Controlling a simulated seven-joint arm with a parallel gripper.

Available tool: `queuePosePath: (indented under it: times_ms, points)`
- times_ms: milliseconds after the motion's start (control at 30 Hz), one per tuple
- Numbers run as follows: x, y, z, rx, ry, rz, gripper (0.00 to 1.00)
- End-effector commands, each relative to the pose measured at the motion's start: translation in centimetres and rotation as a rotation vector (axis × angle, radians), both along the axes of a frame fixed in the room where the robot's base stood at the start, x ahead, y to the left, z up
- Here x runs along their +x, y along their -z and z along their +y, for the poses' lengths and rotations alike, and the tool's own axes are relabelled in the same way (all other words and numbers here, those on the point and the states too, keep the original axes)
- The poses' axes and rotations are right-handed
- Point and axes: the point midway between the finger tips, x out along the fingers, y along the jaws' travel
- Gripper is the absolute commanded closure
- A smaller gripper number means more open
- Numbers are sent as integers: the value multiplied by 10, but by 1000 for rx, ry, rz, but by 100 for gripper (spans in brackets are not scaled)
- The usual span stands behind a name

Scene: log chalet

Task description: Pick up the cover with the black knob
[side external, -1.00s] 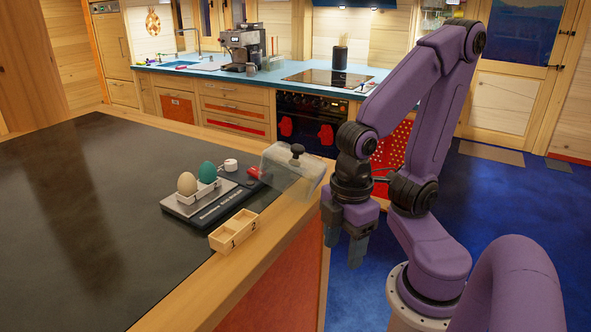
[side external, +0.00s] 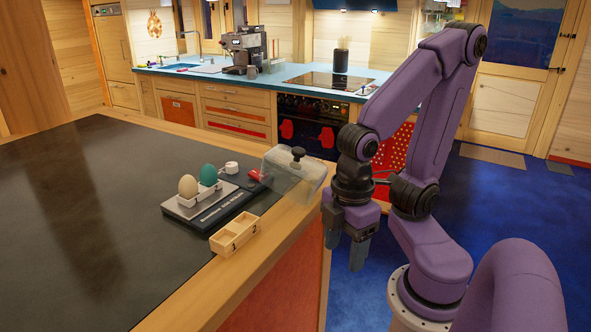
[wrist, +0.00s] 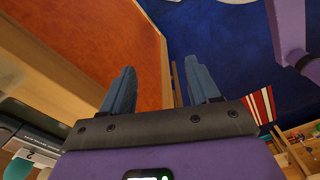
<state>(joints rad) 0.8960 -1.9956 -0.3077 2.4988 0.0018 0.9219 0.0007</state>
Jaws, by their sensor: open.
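The clear cover (side external: 294,176) with a black knob (side external: 298,153) on top sits at the right edge of the dark countertop, close to the wooden border. My gripper (side external: 345,250) hangs to the right of the cover and lower than it, beyond the counter's edge, pointing down. Its fingers are apart with nothing between them. In the wrist view my gripper (wrist: 160,88) shows both fingers spread over the orange cabinet side and the blue floor. The cover cannot be made out clearly in the wrist view.
Left of the cover stand a tray (side external: 187,210) with a cream egg (side external: 188,187) and a teal egg (side external: 208,175), a white cup (side external: 231,168) and a red object (side external: 254,175). A numbered wooden box (side external: 235,234) lies in front. The counter's left side is clear.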

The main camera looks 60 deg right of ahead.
Motion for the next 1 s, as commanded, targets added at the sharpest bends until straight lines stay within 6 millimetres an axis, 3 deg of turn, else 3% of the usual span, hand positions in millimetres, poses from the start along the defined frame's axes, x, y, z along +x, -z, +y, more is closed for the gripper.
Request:
queuePosePath:
  times_ms: [167,400,600,1000]
  points:
    - [1,-33,2,12,0,-6,39]
    - [1,-107,2,11,-2,-6,39]
    - [1,-153,1,7,-2,-4,39]
    - [61,-140,9,-228,21,-58,39]
